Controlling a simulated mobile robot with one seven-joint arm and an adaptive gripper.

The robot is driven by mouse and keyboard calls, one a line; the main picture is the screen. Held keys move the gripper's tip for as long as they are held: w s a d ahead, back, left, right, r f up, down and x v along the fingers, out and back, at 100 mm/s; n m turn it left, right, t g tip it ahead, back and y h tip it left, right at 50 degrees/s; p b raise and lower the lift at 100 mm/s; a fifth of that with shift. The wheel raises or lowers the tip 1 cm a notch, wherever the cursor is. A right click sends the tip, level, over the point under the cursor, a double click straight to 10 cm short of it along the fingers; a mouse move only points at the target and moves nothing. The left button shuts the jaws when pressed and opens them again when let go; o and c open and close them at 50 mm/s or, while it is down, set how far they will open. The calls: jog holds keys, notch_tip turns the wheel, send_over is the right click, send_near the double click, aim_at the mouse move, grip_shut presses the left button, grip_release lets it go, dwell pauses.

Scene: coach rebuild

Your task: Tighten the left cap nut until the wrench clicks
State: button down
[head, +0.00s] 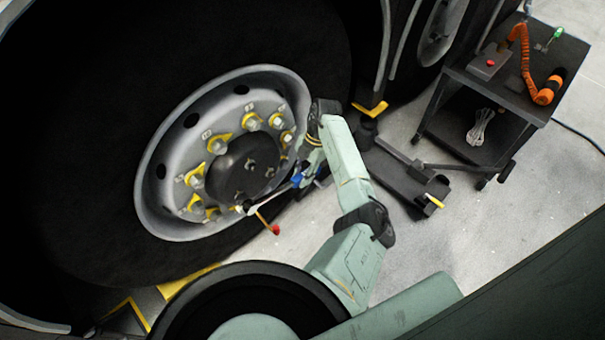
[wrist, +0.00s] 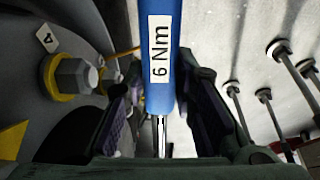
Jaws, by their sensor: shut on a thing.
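My gripper (wrist: 163,112) is shut on the torque wrench (wrist: 161,50), whose blue handle has a white "6 Nm" label. In the head view the gripper (head: 312,168) is low at the right side of the wheel, and the wrench's silver shaft (head: 274,193) runs left across the lower hub. The dark hub cap (head: 222,176) sits in the middle of the wheel with small fittings on its face. I cannot tell which is the left cap nut, nor whether the wrench head is seated on a nut.
Wheel nuts with yellow markers ring the hub; one nut (wrist: 75,76) is close left of my gripper in the wrist view. A red-tipped rod (head: 268,223) is below the wrench. A black jack (head: 400,178) and a dark cart (head: 510,85) stand to the right.

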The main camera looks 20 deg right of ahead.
jog(key=shift+f, duration=0.15)
jog(key=shift+s+a+f+y+b, duration=0.1)
jog(key=shift+a+f+y+b, duration=0.1)
jog(key=shift+f+b, duration=0.25)
jog(key=shift+s+a+f+y+b, duration=0.1)
jog(key=shift+f+y+b, duration=0.1)
jog(key=shift+f+b, duration=0.25)
